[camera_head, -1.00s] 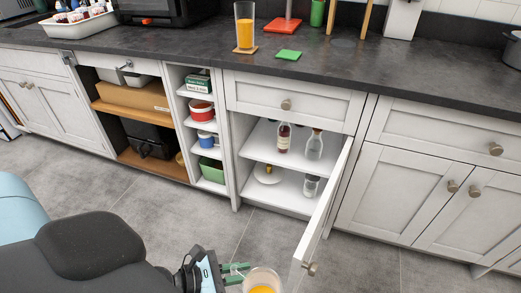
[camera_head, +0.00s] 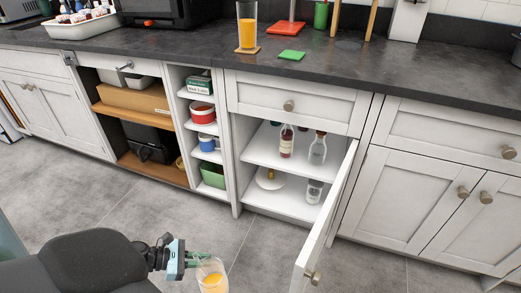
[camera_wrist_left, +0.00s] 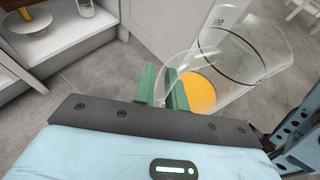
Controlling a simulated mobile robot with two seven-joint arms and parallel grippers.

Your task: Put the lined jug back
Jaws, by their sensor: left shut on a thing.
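The lined jug (camera_head: 213,277) is a clear glass vessel with orange at its bottom. A dark line around its wall shows in the left wrist view (camera_wrist_left: 237,55). My left gripper (camera_head: 197,257), with green fingers, is shut on the jug's side and holds it above the floor in front of the cabinet. The fingers also show in the left wrist view (camera_wrist_left: 165,88). The open cabinet has an upper shelf (camera_head: 262,155) and a lower shelf (camera_head: 285,208). My right gripper is not in view.
The cabinet door (camera_head: 325,225) stands open toward me, right of the jug. A reddish bottle (camera_head: 286,143) and a clear bottle (camera_head: 317,150) stand on the upper shelf. A white stand (camera_head: 268,183) and a glass jar (camera_head: 314,191) are below. A glass of orange liquid (camera_head: 247,28) stands on the counter.

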